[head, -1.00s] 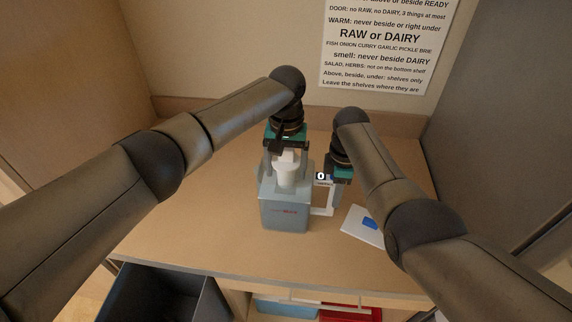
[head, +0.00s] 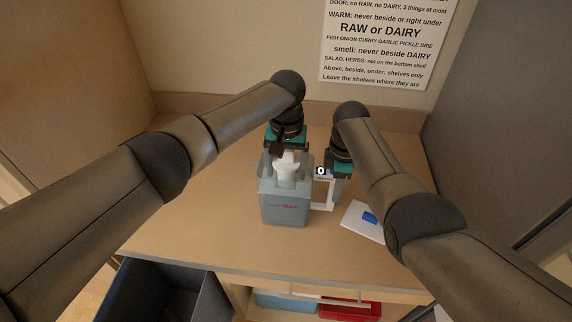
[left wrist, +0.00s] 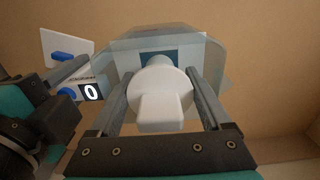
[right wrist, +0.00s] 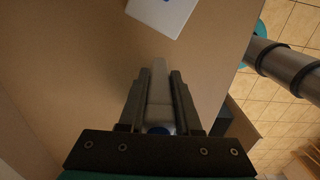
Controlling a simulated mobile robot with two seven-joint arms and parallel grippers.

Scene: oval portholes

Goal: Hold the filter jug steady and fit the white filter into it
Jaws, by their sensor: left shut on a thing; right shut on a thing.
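In the left wrist view the filter (left wrist: 161,100) shows a round flange and a block-shaped grip between the fingers. My right gripper (head: 337,180) is shut on the jug's pale handle (head: 328,198), also visible between the fingers in the right wrist view (right wrist: 160,95).
A small display reading 0 (head: 320,171) is beside the handle. A white card with a blue piece (head: 354,225) lies right of the jug. A dark open bin (head: 165,290) is below the front edge. The worktop left of the jug is clear.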

